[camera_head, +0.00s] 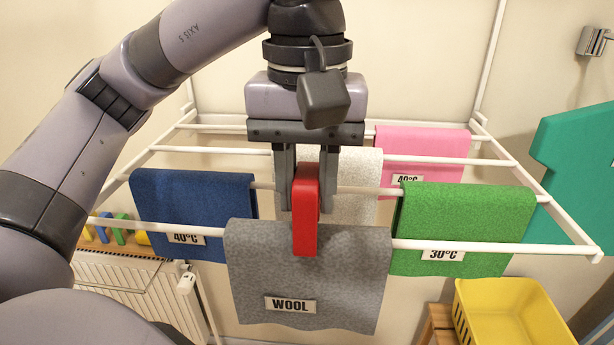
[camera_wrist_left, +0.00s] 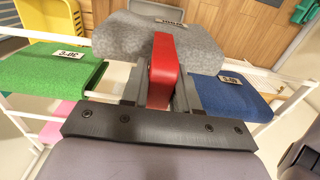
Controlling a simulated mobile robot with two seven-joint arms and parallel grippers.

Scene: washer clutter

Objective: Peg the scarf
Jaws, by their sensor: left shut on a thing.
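The grey scarf (camera_head: 308,275) with a "WOOL" label hangs folded over the front rail of the white drying rack. It also shows in the left wrist view (camera_wrist_left: 200,45). My left gripper (camera_head: 305,205) points down and is shut on a red peg (camera_head: 305,215), one finger on each side. The peg's lower end overlaps the scarf's top fold at the rail, near the scarf's middle. I cannot tell whether the peg straddles the rail or sits just in front of the cloth. In the left wrist view the peg (camera_wrist_left: 163,68) reaches onto the scarf's near edge.
A blue cloth (camera_head: 190,205), a green cloth (camera_head: 460,215), a pink cloth (camera_head: 425,145) and a pale cloth (camera_head: 352,170) hang on other parts of the rack (camera_head: 520,246). A yellow basket (camera_head: 510,315) stands below right.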

